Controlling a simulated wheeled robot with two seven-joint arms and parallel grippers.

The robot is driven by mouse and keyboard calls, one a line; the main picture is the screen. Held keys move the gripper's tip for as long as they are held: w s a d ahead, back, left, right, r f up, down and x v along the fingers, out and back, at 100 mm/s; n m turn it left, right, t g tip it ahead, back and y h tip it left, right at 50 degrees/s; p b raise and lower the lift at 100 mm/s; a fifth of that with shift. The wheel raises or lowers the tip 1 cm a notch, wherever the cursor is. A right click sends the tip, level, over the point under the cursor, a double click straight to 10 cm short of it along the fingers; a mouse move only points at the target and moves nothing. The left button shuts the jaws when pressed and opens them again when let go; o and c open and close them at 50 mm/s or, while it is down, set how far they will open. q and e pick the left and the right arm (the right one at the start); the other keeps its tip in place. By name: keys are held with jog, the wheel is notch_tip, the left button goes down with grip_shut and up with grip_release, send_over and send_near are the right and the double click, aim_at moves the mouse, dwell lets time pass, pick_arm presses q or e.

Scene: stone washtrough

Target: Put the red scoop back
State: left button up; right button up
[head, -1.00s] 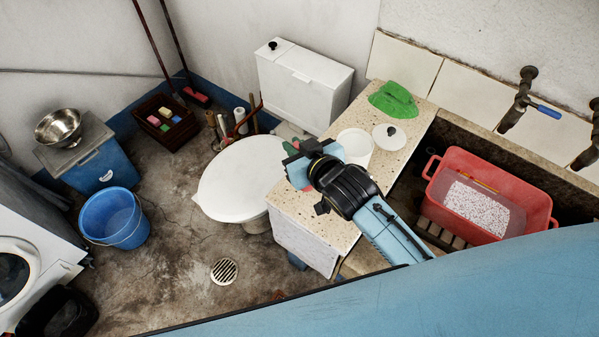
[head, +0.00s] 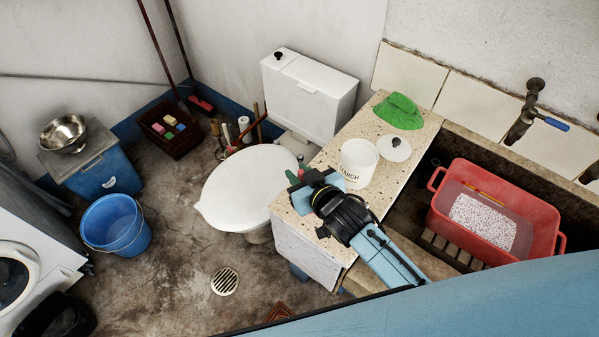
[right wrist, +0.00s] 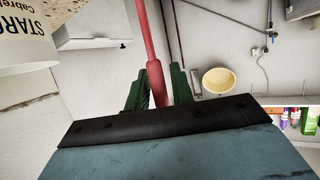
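The red scoop's long handle (right wrist: 152,55) runs between the green fingers of my right gripper (right wrist: 160,92) in the right wrist view, with a finger close against each side. Its far end leaves the top of that view. In the head view my right gripper (head: 297,176) is over the near left end of the speckled counter, and I cannot make out the scoop there. The open white starch tub (head: 359,166) stands on the counter, right of and behind the gripper. It also shows in the right wrist view (right wrist: 22,50). My left gripper is not in view.
A white lid (head: 397,150) with a dark knob lies beside the tub. A green cloth-like item (head: 398,111) lies behind it. A red basin (head: 540,245) sits in the stone trough (head: 405,215) to the right. A white round-topped item (head: 240,190) stands left of the counter.

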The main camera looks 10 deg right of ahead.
jog(key=shift+o, duration=0.8)
jog(key=shift+r, duration=0.3)
jog(key=v, duration=1.2)
jog(key=shift+p, duration=0.3)
jog(key=shift+f, duration=0.15)
